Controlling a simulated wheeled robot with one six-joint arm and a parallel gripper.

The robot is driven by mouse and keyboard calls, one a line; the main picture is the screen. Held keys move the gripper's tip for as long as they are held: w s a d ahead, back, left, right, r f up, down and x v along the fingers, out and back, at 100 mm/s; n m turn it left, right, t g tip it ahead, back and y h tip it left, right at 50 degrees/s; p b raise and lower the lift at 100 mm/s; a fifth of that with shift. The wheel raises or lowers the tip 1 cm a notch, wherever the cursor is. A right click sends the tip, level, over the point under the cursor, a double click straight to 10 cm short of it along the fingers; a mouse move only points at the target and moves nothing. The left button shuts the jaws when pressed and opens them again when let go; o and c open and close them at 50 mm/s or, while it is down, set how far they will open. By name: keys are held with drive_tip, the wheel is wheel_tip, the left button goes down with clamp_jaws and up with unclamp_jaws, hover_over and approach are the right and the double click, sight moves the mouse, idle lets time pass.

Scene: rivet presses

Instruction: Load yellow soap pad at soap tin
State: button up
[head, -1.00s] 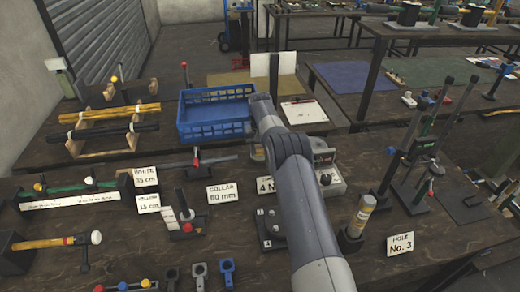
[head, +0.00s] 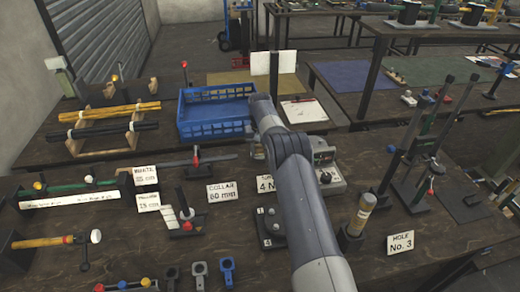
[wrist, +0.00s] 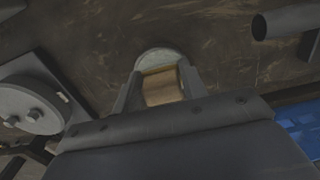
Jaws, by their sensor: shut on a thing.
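In the wrist view my gripper (wrist: 160,76) is shut on a yellowish-tan block, which looks like the yellow soap pad (wrist: 163,88). A round, pale grey rim (wrist: 158,56) shows just beyond the pad, between the fingertips. It may be the soap tin, but I cannot tell whether the pad is inside it or above it. In the head view my arm hides the gripper, the pad and the place under them.
A blue crate (head: 215,128) stands on the bench behind the arm. A hole label (head: 400,243) and upright tools stand to the right. The wrist view shows a grey round fixture (wrist: 30,108) at left and a dark tube (wrist: 285,22) at upper right.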

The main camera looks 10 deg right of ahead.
sight(260, 147)
idle(0.4)
drive_tip(key=shift+r+p, duration=2.4)
drive_tip(key=shift+r, duration=1.1)
drive_tip(key=shift+f, duration=0.1)
